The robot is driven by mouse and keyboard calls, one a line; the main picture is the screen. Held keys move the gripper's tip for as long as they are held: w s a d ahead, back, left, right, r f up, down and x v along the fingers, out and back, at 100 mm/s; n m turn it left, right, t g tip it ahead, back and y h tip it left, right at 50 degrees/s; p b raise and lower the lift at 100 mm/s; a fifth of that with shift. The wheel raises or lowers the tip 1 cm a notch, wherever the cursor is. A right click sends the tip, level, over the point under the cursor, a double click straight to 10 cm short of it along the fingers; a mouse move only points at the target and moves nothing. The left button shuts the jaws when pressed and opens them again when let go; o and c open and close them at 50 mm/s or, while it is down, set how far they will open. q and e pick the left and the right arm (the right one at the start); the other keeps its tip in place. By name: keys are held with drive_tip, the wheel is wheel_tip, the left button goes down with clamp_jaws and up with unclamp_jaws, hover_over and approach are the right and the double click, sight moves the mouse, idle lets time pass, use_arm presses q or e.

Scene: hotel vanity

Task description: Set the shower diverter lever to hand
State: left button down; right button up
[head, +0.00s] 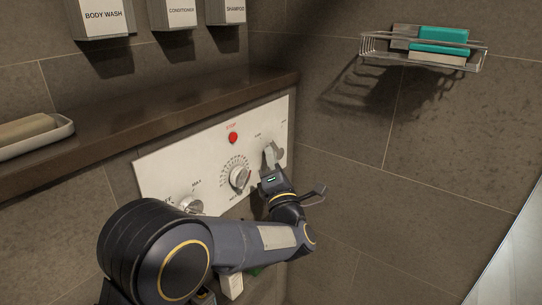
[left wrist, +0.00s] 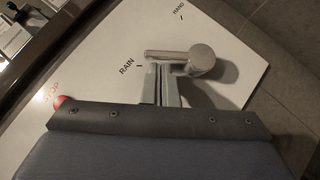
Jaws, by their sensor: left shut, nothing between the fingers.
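The silver diverter lever (left wrist: 182,56) is on the white control panel (left wrist: 105,55). In the left wrist view its round hub is at the right, and its arm points left, near the RAIN mark (left wrist: 127,66). The HAND mark (left wrist: 178,8) is farther up the panel. My left gripper (left wrist: 163,76) is shut and empty, its fingertips right at the lever's arm on the side away from HAND. Whether they touch it is unclear. In the head view the left gripper (head: 273,163) is at the panel's right end and partly covers the lever. My right gripper is not seen.
A red stop button (head: 233,137), a round dial (head: 239,178) and a silver knob (head: 190,205) are on the panel left of the lever. A dark ledge (head: 150,112) runs above it. A wire basket (head: 425,58) hangs on the right wall.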

use_arm(q)
drive_tip(key=r+m+g+h+p, duration=0.1)
drive_tip(key=m+p, duration=0.1)
drive_tip(key=p, duration=0.1)
drive_tip(key=w+r+m+g+h+p, duration=0.1)
drive_tip(key=m+g+p, duration=0.1)
drive_tip(key=p, duration=0.2)
drive_tip(key=d+r+m+g+p, duration=0.1)
drive_tip(key=r+m+p, duration=0.1)
drive_tip(key=p, duration=0.1)
drive_tip(key=shift+w+r+h, duration=0.1)
drive_tip(key=shift+w+h, duration=0.15)
drive_tip(key=shift+h, duration=0.15)
drive_tip(key=m+g+p, duration=0.1)
drive_tip(key=p, duration=0.4)
drive_tip(key=w+d+m+g+p, duration=0.1)
drive_tip(key=g+p, duration=0.1)
drive_tip(key=p, duration=0.4)
drive_tip(key=w+d+m+g+p, duration=0.1)
drive_tip(key=m+g+p, duration=0.1)
drive_tip(key=p, duration=0.4)
drive_tip(key=shift+w+r, duration=0.2)
drive_tip(key=shift+r, duration=0.1)
drive_tip(key=shift+w+f+g+y+p, duration=0.1)
drive_tip(key=shift+g+y+p, duration=0.2)
drive_tip(key=shift+p, duration=0.15)
drive_tip(key=shift+w+d+f+p, duration=0.2)
drive_tip(key=shift+w+f+p, duration=0.1)
drive_tip(key=shift+p, duration=0.5)
